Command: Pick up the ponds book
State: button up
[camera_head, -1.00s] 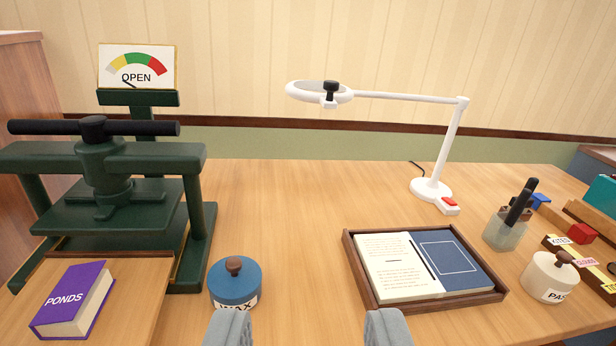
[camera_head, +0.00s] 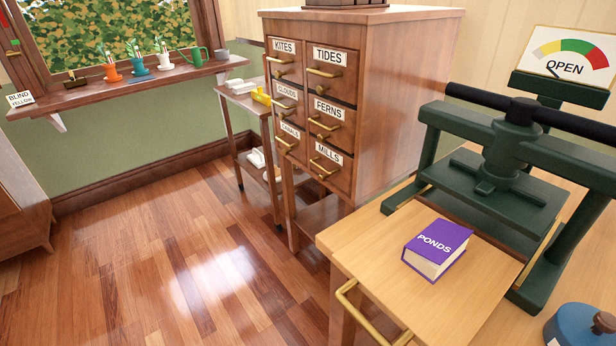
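The ponds book (camera_head: 437,247) is a small thick purple book with white PONDS lettering and pale page edges. It lies flat on a light wooden board (camera_head: 465,308) at the front of the dark green press (camera_head: 495,180), at the lower right of the view. The book is clear of the press plate, and nothing covers it. My gripper is outside the current view.
A drawer cabinet (camera_head: 385,100) with labelled drawers stands left of the press. A brass rail (camera_head: 362,312) runs along the table's near left edge. A blue wax pot (camera_head: 580,328) is at the lower right. Wooden floor (camera_head: 170,260) on the left is open.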

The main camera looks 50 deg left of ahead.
aim_at(433, 252)
jog(key=u, duration=0.65)
jog(key=k+j+z, duration=0.1)
jog(key=j+z, duration=0.15)
jog(key=j, duration=0.15)
jog(key=k+j+z, duration=0.1)
jog(key=j+z, duration=0.2)
jog(key=k+j+z, duration=0.25)
jog(key=j, duration=0.2)
jog(key=i+j, duration=0.05)
